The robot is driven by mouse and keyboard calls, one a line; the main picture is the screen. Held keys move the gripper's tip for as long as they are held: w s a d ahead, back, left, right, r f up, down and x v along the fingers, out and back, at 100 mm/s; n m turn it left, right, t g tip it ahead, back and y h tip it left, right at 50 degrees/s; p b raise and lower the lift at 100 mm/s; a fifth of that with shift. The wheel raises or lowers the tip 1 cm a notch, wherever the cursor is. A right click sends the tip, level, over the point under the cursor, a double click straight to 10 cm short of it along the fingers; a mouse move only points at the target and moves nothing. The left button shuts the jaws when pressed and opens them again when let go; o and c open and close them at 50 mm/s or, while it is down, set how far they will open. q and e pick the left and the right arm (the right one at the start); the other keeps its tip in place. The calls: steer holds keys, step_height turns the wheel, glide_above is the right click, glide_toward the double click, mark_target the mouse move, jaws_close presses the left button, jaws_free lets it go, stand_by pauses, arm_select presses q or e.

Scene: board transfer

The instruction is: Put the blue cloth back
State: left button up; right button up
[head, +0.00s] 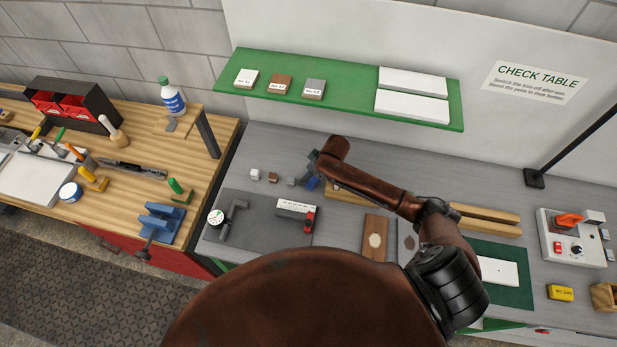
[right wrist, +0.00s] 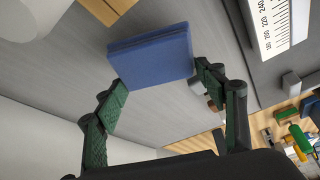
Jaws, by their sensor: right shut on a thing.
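The blue cloth (right wrist: 152,55) is a folded flat block in the right wrist view. My right gripper (right wrist: 162,82) is shut on it, with one green-padded finger at each side. In the head view my right arm reaches over the grey bench, and the gripper (head: 304,178) is partly hidden by its own arm. A small part of the cloth (head: 311,184) shows below it. How far the cloth is above the bench I cannot tell. My left gripper is in neither view.
Small blocks (head: 272,177) lie left of the gripper. A dark mat (head: 265,230) with measuring tools is in front. A brown board (head: 376,238) lies right of it. A green shelf (head: 350,95) with white boxes is behind. The wooden bench (head: 140,150) stands left.

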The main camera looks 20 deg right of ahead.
steer(key=shift+f, duration=1.45)
steer(key=shift+f, duration=0.2)
steer(key=o, duration=1.1)
steer(key=shift+r, duration=0.2)
steer(key=v, duration=1.2)
steer(key=shift+d, duration=0.15)
